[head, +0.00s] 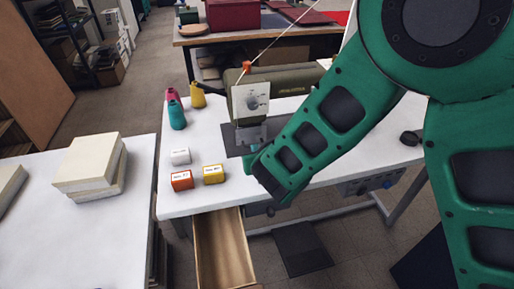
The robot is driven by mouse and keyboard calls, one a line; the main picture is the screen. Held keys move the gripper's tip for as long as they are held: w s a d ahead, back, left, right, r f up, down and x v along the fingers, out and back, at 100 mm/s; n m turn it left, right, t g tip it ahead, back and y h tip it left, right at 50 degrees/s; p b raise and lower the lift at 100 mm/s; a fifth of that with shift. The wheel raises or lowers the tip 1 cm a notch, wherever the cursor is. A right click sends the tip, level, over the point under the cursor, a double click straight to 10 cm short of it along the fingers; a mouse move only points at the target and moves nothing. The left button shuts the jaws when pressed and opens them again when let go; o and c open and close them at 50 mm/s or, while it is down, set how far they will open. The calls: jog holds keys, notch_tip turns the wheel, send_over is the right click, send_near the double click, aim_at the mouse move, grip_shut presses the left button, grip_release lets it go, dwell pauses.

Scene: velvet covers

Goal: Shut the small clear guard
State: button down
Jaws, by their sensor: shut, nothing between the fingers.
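The sewing machine (300,84) has an olive-green body and stands on the white table. Its pale front plate (251,103) carries a round dial. Below the plate is a small greyish part (250,134) at the needle area. I cannot clearly make out the clear guard there, nor tell whether it is open or shut.
A wooden drawer (222,250) sticks out below. A pedal (302,249) lies on the floor.

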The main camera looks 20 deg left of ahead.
jog(key=shift+w+a+f, duration=0.15)
jog(key=shift+w+f, duration=0.1)
jog(key=shift+f, duration=0.45)
jog(key=shift+r, duration=0.85)
jog(key=s+d+r, duration=0.3)
jog(key=s+d, duration=0.4)
jog(key=s, duration=0.4)
jog(key=shift+s+d, duration=0.2)
